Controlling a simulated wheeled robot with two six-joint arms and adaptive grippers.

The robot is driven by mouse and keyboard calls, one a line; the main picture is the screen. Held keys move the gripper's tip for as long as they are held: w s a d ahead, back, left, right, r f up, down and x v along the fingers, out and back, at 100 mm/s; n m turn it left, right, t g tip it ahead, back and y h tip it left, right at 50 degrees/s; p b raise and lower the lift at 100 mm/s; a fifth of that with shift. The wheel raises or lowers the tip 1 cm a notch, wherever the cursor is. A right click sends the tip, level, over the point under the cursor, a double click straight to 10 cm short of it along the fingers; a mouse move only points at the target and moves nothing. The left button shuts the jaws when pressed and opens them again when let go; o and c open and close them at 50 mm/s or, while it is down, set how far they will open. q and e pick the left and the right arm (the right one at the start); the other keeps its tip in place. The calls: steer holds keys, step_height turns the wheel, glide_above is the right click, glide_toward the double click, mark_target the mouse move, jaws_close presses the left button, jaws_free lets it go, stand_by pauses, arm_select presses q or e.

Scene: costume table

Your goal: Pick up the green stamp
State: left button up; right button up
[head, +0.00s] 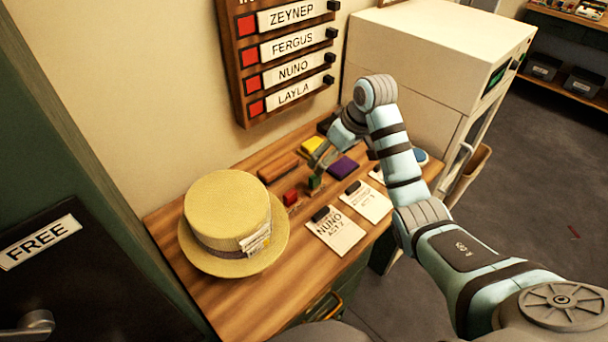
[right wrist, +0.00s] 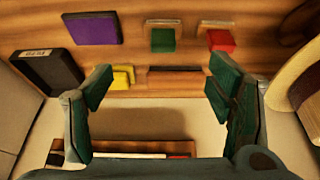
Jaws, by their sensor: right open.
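The green stamp (head: 314,182) stands on the wooden table, just right of the red stamp (head: 290,198) in the head view. In the right wrist view the green stamp (right wrist: 163,41) is at the top middle, beyond the fingertips, with the red stamp (right wrist: 221,41) to its right. My right gripper (head: 322,157) is over the back part of the table, close to the green stamp. In the right wrist view its two fingers (right wrist: 160,88) are wide apart with nothing held between them. My left gripper is not in view.
A straw hat (head: 228,205) fills the table's left part. A purple pad (head: 343,167), a yellow piece (head: 311,145) and a brown block (head: 279,166) lie near the stamps. Cards (head: 336,237) lie in front. A name board (head: 280,60) hangs on the wall behind.

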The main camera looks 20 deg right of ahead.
mark_target(315, 182)
steer(key=x, duration=0.2)
steer(key=b+x, duration=0.1)
steer(key=x, duration=0.2)
steer(key=s+x, duration=0.1)
steer(key=x, duration=0.1)
steer(key=shift+w+a+f, duration=0.2)
steer(key=shift+a+f, duration=0.2)
steer(key=shift+f, duration=0.1)
steer(key=b+x, duration=0.1)
steer(key=x, duration=0.4)
steer(key=shift+w+d+f+b, duration=0.15)
steer(key=shift+w+f+b, duration=0.15)
steer(key=shift+b, duration=0.1)
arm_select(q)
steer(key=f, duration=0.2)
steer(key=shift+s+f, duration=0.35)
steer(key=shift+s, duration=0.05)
arm_select(e)
steer(key=shift+s+r, duration=0.1)
steer(key=shift+r, duration=0.05)
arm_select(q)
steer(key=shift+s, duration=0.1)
arm_select(e)
steer(key=c, duration=1.3)
